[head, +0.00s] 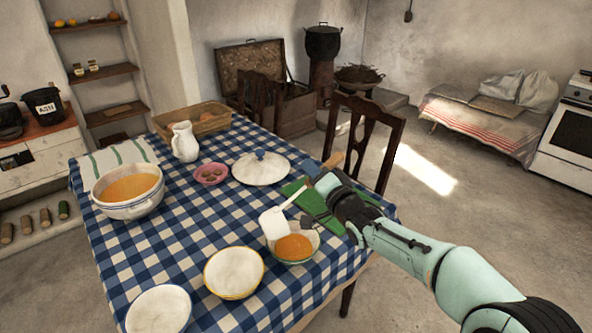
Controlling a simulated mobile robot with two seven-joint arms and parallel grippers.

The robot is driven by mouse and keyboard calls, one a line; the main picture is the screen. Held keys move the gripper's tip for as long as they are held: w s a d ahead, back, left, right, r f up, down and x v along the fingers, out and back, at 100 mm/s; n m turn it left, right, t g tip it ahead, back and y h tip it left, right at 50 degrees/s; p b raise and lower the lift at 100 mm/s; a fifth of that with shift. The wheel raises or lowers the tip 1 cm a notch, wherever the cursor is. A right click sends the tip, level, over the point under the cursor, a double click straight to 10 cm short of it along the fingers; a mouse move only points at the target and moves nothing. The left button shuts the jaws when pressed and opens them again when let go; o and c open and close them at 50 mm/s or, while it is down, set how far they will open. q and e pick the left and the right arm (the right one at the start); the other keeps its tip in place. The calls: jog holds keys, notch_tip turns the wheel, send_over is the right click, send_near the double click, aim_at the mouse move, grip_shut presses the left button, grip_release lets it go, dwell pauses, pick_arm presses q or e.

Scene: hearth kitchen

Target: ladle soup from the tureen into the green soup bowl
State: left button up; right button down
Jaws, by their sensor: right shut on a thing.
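The white tureen (128,210) stands at the left of the table, uncovered, with orange soup in it. My right gripper (324,185) is shut on the ladle (273,222), which has a white scoop and a wooden handle end. The scoop hangs tilted over the back left edge of the green soup bowl (314,248). I cannot tell whether the scoop touches the bowl or holds any soup. Orange soup lies in this bowl. My left gripper is out of view.
A yellow-rimmed bowl (234,293) and a white bowl (158,311), both empty, stand near the front. The lid (260,169), a pink dish (201,178), a white pitcher (184,142) and a basket (212,123) stand farther back. A green cloth (313,203) lies beneath my gripper.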

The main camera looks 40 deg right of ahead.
pick_arm(q)
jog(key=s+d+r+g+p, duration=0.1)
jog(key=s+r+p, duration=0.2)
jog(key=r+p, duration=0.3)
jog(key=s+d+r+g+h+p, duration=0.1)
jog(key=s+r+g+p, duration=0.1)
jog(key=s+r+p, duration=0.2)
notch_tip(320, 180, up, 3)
jog(key=p, duration=0.3)
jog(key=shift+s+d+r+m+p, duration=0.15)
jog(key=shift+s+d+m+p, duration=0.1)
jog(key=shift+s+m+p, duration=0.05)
pick_arm(e)
jog(key=w+a+r+n, duration=0.1)
jog(key=a+r+n, duration=0.1)
jog(key=a+n, duration=0.6)
jog(key=w+a+r+n, duration=0.2)
jog(key=a+n, duration=0.6)
jog(key=a, duration=0.3)
jog(key=shift+w+a, duration=0.15)
jog(key=shift+a, duration=0.1)
